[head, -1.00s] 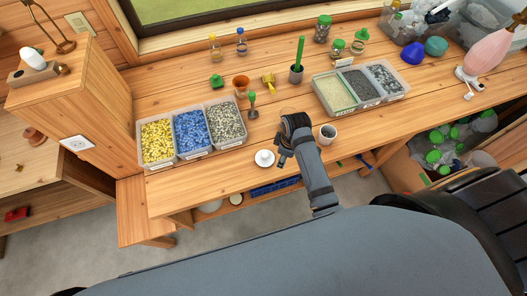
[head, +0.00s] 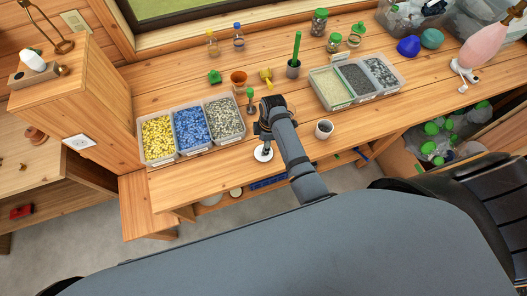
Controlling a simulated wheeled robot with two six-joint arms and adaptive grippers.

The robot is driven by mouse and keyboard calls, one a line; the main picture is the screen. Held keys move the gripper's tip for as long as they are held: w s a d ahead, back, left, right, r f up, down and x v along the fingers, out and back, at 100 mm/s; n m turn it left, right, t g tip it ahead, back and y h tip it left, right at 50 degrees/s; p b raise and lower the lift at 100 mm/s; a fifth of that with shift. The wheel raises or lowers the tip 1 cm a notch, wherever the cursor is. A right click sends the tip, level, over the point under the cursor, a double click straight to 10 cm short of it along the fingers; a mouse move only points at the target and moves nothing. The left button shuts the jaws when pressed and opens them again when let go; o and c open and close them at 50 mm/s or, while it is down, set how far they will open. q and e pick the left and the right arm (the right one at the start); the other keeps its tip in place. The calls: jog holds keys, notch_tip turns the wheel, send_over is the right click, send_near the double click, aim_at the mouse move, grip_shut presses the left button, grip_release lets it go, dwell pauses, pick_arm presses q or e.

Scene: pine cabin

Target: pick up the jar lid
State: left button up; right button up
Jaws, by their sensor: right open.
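A small round white lid (head: 263,154), with a raised knob in the earlier view, lies on the wooden bench near its front edge. I take it to be the jar lid. My right gripper (head: 262,136) is open and hangs just beyond the lid, covering its far part. I cannot tell whether the fingers touch the lid. My left gripper is not in view.
Tubs of yellow, blue and grey pieces (head: 191,129) stand left of the gripper. A small grey cup (head: 324,129) stands to its right. A three-part tray (head: 356,80), a dark cup with a green stick (head: 293,69) and a brown pot (head: 239,79) stand behind.

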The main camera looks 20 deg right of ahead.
jog(key=f, duration=0.2)
jog(key=f+p, duration=0.1)
jog(key=shift+s+f, duration=0.25)
jog(key=shift+f, duration=0.45)
jog(key=c, duration=1.1)
